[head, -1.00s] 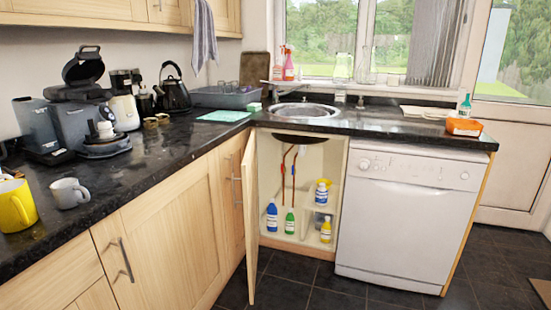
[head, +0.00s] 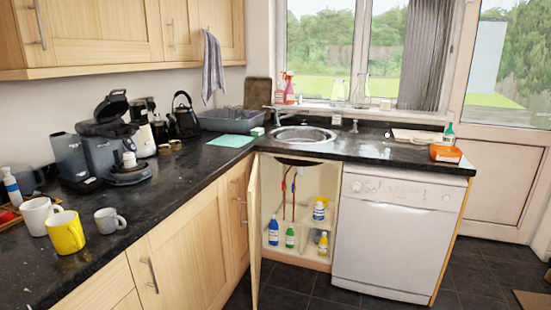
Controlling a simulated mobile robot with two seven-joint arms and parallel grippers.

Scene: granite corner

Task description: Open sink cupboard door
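The sink cupboard door (head: 254,236) stands wide open in the head view. It is hinged on the left of the opening and swung out toward me, seen almost edge-on. The sink cupboard (head: 297,205) below the round sink (head: 303,134) shows its pale inside, with pipes, a blue bottle (head: 273,231), a green bottle (head: 290,236), a yellow bottle (head: 323,244) and a blue-and-yellow container (head: 319,209). Neither of my grippers is in view.
A white dishwasher (head: 393,235) stands right of the cupboard. The dark worktop (head: 190,190) carries mugs, a coffee machine (head: 104,140) and a kettle (head: 183,115). Light wooden cupboards (head: 190,253) run along the left. Dark floor tiles (head: 305,303) are clear in front.

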